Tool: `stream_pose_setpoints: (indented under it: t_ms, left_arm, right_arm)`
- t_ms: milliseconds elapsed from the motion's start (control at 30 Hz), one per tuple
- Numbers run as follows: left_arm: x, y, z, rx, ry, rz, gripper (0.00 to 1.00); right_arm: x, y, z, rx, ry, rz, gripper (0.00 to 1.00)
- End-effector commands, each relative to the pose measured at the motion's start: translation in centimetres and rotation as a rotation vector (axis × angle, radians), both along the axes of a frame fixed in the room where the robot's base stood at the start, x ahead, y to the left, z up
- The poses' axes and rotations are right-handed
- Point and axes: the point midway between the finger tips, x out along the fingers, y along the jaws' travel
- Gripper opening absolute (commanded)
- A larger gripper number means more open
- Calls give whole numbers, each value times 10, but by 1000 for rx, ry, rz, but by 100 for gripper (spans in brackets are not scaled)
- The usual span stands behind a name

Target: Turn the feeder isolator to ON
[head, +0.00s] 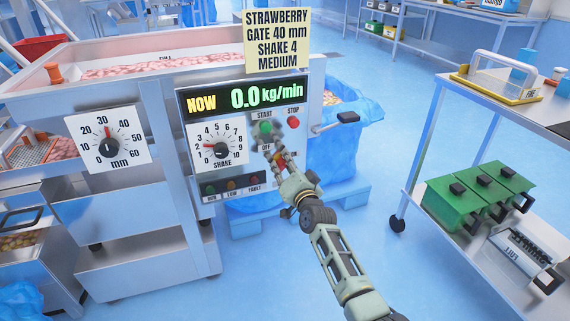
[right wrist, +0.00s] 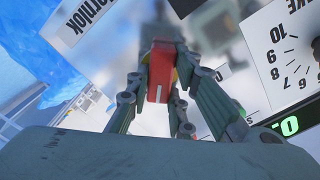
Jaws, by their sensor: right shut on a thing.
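The feeder isolator is a red handle with a yellow part behind it, low on the right side of the control panel. In the right wrist view the red handle (right wrist: 158,72) sits between the two fingers of my right gripper (right wrist: 157,85), which is shut on it. In the head view my right gripper (head: 278,156) is at the panel below the START button and covers most of the isolator. An "OFF" label shows beside the fingers; the handle's exact angle is hard to tell there. My left gripper is not in view.
The panel holds a display (head: 246,97) reading 0.0 kg/min, a green START button (head: 265,128), a red STOP button (head: 293,122) and a SHAKE dial (head: 220,150). A gate dial (head: 107,148) is at left. A metal cart (head: 437,125) with green boxes stands at right.

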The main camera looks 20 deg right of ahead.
Motion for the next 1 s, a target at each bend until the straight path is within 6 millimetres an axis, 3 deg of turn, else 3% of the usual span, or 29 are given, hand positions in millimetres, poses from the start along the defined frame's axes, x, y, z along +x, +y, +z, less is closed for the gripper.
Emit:
stream_pose_setpoints:
  t_ms: [400,933,967,1000]
  left_arm:
    - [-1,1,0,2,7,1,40]
    - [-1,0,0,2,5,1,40]
    - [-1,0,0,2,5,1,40]
    - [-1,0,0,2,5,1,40]
  right_arm:
    - [0,0,-1,183,6,0,0]
    - [0,-1,-1,210,7,0,0]
    - [0,-1,-1,210,7,0,21]
    - [0,-1,-1,210,7,0,24]
